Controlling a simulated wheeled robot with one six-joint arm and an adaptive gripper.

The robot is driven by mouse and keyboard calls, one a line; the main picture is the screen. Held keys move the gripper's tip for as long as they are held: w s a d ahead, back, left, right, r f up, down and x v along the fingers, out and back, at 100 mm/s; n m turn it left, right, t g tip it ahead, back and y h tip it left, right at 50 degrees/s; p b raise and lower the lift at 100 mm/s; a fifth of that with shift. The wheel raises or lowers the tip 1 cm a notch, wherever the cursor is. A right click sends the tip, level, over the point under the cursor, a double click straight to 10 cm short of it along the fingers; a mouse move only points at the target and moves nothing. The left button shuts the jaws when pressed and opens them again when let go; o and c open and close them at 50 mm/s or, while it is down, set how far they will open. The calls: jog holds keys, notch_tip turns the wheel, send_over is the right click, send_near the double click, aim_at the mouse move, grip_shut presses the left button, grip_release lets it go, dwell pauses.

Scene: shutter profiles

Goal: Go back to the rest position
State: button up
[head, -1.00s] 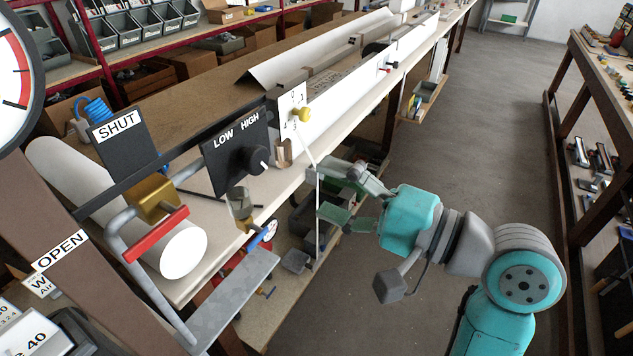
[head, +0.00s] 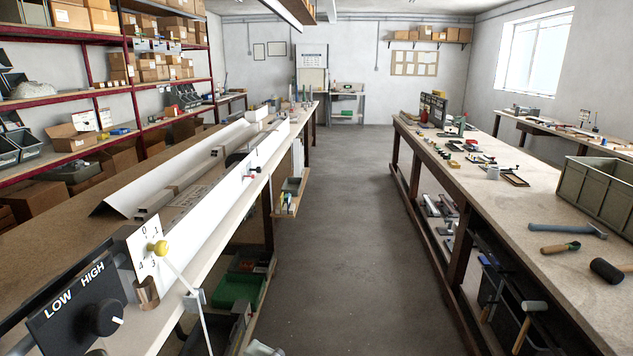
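Only a small pale-grey piece (head: 262,348) shows at the bottom edge of the head view. It looks like the end of my arm, but the fingers cannot be made out. The rest of my arm is out of frame, so I cannot tell whether my gripper is open or holds anything.
The left bench (head: 170,340) carries a LOW/HIGH dial panel (head: 70,300), a yellow knob (head: 157,247) with a white rod, and long white profiles (head: 190,165). The right bench (head: 560,200) holds tools and a grey-green crate (head: 600,190). The aisle floor (head: 340,200) between them is clear.

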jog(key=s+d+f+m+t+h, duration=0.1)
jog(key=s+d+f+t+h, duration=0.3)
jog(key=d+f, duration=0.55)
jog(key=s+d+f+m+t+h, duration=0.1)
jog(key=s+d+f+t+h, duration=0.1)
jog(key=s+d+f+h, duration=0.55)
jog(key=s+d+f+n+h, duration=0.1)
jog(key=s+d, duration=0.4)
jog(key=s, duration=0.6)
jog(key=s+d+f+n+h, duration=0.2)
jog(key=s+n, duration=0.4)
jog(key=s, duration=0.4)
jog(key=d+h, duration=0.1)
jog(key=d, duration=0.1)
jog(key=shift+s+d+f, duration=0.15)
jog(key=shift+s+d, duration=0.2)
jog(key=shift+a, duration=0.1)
